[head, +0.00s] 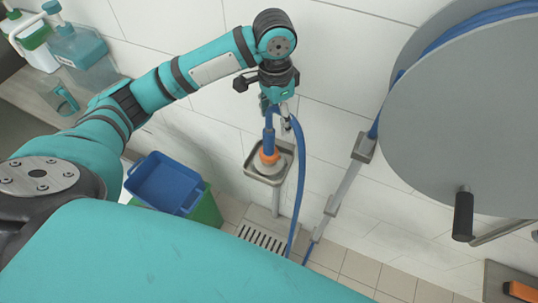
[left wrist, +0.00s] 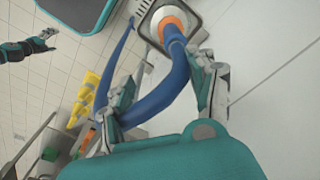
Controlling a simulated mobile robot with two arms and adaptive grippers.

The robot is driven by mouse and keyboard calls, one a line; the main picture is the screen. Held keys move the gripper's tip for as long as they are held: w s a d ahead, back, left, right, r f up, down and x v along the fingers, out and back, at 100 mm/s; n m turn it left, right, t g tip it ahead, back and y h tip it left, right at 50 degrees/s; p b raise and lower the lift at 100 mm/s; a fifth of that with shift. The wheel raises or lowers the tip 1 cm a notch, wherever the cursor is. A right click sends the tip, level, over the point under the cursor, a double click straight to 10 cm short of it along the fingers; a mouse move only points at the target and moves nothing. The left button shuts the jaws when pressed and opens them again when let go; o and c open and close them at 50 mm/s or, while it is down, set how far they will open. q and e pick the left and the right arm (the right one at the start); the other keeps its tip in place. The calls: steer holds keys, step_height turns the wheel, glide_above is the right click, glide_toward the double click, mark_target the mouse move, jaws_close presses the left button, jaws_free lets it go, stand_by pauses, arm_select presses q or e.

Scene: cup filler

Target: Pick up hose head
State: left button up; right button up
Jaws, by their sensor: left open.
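The hose head is blue with an orange collar (head: 269,156) and sits nose-down in a grey square wall holder (head: 250,166). Its blue hose loops from the top down to the floor on the right. My left gripper (head: 277,108) is above the holder, at the upper end of the hose head. In the left wrist view, the open left fingers (left wrist: 163,95) stand on either side of the blue hose head (left wrist: 172,75). Contact on either side cannot be told. My right gripper (left wrist: 42,42) appears small at the upper left of that view.
A large grey hose reel (head: 470,115) with a black crank handle (head: 464,215) is on the right wall. A blue bin (head: 165,183) on a green one stands below, left of the holder. Bottles (head: 78,48) stand on a shelf at upper left. A floor drain (head: 262,238) lies below.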

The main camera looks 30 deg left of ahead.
arm_select(q)
step_height(320, 180, up, 3)
steer(key=a, duration=0.2)
steer(key=p, duration=0.1)
glide_toward(269, 145)
steer(key=shift+n, duration=0.3)
steer(key=f, duration=0.2)
steer(key=w+f, duration=0.1)
steer(key=f, duration=0.4)
steer(key=shift+w+a, duration=0.25)
steer(key=shift+w, duration=0.15)
step_height(269, 145, down, 4)
steer(key=shift+s+f+p, duration=0.1)
steer(key=shift+f+p, duration=0.05)
steer(key=shift+p, duration=0.55)
steer(key=shift+f, duration=0.45)
steer(key=c, duration=1.1)
steer(key=shift+r, duration=0.1)
jaws_close()
arm_select(e)
steer(key=shift+d+r, duration=0.25)
steer(key=shift+r, duration=0.95)
arm_select(q)
steer(key=shift+r, duration=0.1)
